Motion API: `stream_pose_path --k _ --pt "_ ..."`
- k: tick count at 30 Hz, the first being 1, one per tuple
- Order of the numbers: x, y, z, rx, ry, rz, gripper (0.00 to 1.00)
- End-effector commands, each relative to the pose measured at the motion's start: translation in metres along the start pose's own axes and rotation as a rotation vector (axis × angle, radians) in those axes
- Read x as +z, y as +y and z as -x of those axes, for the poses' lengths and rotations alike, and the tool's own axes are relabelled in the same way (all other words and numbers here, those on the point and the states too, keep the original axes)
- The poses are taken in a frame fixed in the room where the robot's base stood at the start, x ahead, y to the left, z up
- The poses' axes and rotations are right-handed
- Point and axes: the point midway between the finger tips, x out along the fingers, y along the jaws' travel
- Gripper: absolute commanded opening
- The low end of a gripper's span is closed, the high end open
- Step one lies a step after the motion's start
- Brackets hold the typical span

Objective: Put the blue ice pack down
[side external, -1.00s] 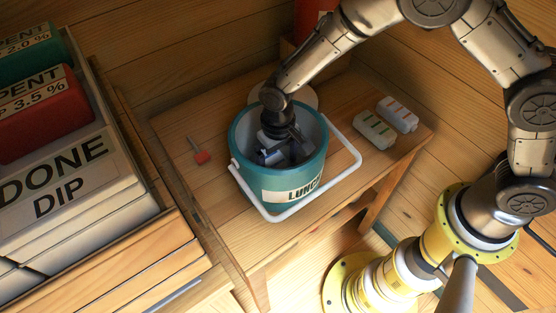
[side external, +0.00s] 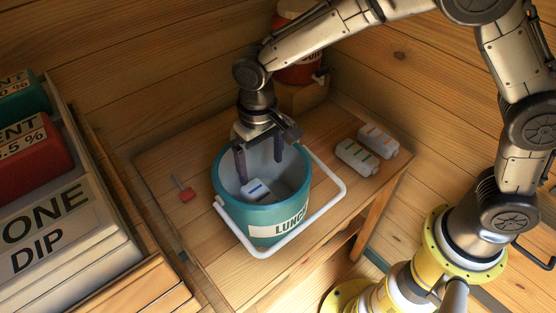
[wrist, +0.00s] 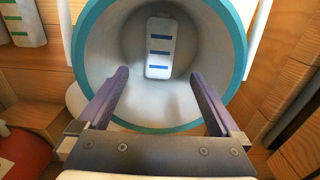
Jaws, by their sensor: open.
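The blue ice pack is a white block with blue stripes (side external: 256,190). It lies inside the teal lunch bucket (side external: 278,218), and in the wrist view the pack (wrist: 159,47) rests inside the bucket (wrist: 84,45), against its grey inner surface. My gripper (side external: 260,167) is above the bucket with its fingers reaching down at the opening. The fingers are wide apart, and in the wrist view my gripper (wrist: 162,78) has nothing between them. The pack is clear of both fingers.
Two more white packs lie on the bench (side external: 215,262) right of the bucket, one with green stripes (side external: 356,156) and one with orange (side external: 378,140). The bucket's white handle (side external: 325,205) hangs outward. A small red-ended tool (side external: 185,192) lies left. A box marked DONE DIP (side external: 45,235) stands at far left.

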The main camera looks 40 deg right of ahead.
Motion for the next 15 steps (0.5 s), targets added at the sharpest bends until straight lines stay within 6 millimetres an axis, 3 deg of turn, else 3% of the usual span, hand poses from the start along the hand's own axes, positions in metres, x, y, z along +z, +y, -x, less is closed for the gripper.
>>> stream_pose_path --k 8,11,15 --pt "0.0 0.004 0.007 -0.004 0.007 -0.001 0.99" --pt "0.003 0.021 0.028 -0.018 0.034 -0.005 0.99" --pt "0.021 0.066 0.077 -0.046 0.106 -0.008 0.99"
